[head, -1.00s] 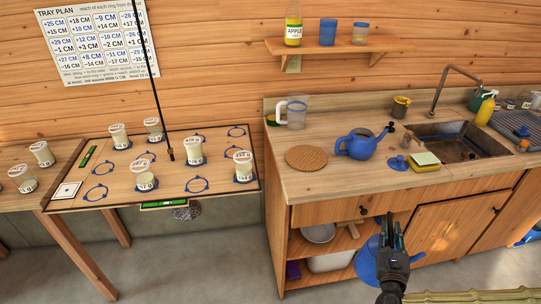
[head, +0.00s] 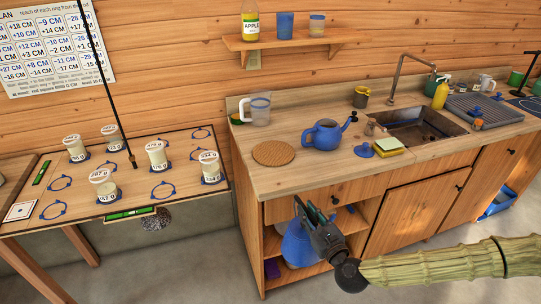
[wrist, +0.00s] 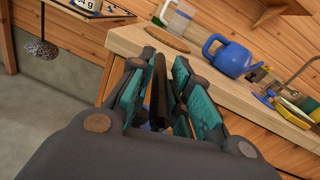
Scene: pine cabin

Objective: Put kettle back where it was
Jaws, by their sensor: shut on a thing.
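My gripper (head: 316,218) is shut on the dark handle (wrist: 158,92) of a large blue kettle (head: 297,248). The kettle hangs below the gripper, in front of the cabinet's open shelves and below the counter top. The gripper hides part of it, and only a sliver of blue shows between the fingers in the wrist view. A smaller blue teapot (head: 324,135) with a dark-tipped spout stands on the counter, apart from my gripper. It also shows in the wrist view (wrist: 230,56). A blue lid (head: 364,150) lies beside it.
A round woven mat (head: 273,153) lies bare on the wooden counter (head: 300,178), left of the teapot. A clear jug (head: 260,108) stands behind it. A sponge (head: 389,146) and the sink (head: 425,130) are to the right. A tray table (head: 120,190) with several lidded cups stands left.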

